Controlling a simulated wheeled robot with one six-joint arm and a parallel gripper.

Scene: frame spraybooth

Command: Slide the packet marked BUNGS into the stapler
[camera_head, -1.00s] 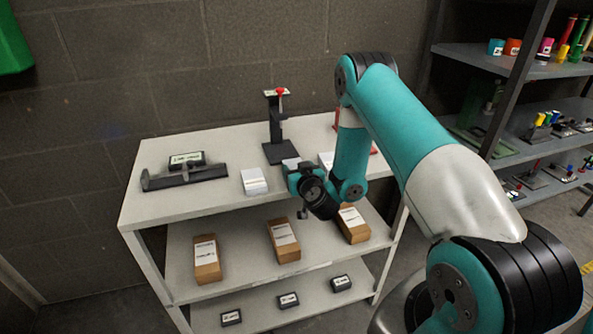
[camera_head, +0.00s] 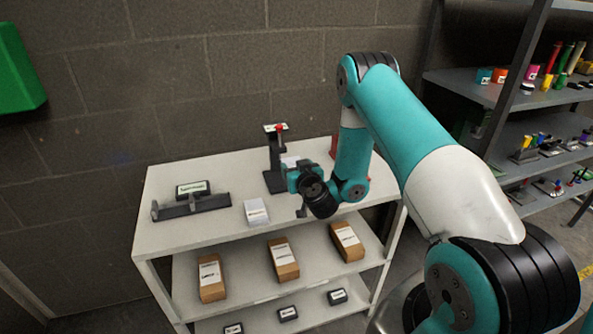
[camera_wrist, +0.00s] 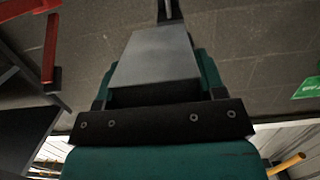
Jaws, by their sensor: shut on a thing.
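My gripper (camera_head: 302,178) is shut on a pale packet (camera_head: 290,161), which sticks out beyond it toward the wall. In the wrist view the packet (camera_wrist: 155,58) shows as a plain grey slab ahead of the dark jaw. I cannot read its marking. The stapler (camera_head: 274,160), a dark upright stand with a red knob on top, stands on the top shelf just left of my gripper. The packet's far end is close to the stapler's post; I cannot tell if they touch.
Another white packet (camera_head: 256,212) lies on the top shelf (camera_head: 190,236). A dark rail fixture (camera_head: 190,207) with a labelled black block (camera_head: 193,189) is at left. A red stand (camera_head: 334,147) is partly hidden behind my arm. Brown boxes (camera_head: 282,258) lie on the shelf below.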

